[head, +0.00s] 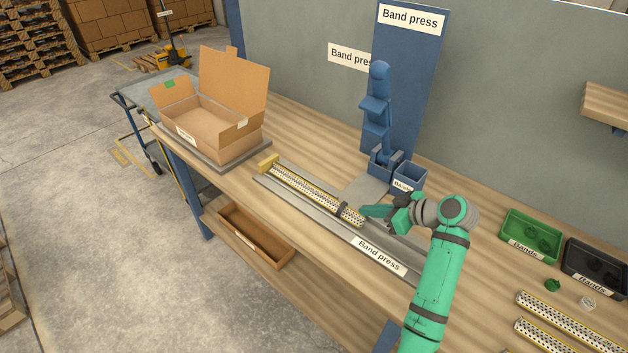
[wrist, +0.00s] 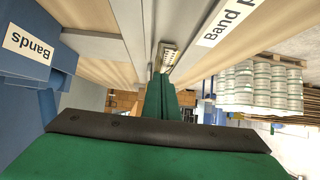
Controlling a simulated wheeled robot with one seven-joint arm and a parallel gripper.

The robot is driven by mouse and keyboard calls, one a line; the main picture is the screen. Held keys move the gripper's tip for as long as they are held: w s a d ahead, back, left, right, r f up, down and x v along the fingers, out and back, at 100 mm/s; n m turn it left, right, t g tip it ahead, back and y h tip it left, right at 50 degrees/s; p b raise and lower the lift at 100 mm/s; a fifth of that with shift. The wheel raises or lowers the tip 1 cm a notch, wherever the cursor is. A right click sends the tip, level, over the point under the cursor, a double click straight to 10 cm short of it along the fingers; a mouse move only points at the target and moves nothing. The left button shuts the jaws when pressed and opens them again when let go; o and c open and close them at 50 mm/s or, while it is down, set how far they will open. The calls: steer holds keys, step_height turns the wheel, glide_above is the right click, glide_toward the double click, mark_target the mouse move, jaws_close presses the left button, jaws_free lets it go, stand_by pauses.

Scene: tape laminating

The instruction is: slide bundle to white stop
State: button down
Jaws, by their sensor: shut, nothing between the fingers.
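The bundle (head: 310,193) is a long stack of perforated pale strips with yellow edges. It lies in the grey channel of the band press (head: 262,181), with a dark band (head: 343,209) around it near its right end. A yellow block (head: 268,163) stands at the channel's far left end, close to the bundle's left end; I see no clearly white stop. My green gripper (head: 365,210) is shut and empty at the bundle's right end. In the wrist view, the bundle's end (wrist: 170,53) shows just beyond my shut fingertips (wrist: 160,78); I cannot tell if they touch.
The blue press (head: 377,110) and a blue bands bin (head: 410,176) stand behind the channel. An open cardboard box (head: 215,131) stands at left. A green bin (head: 531,235), a black bin (head: 597,266) and loose strips (head: 560,322) lie at right.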

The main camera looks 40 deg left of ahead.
mark_target(307, 182)
steer(key=a, duration=0.7)
steer(key=w+a, duration=0.1)
steer(key=a, duration=0.6)
steer(key=a+f, duration=0.1)
steer(key=a, duration=0.6)
steer(key=shift+w, duration=0.3)
steer(key=shift+f, duration=0.35)
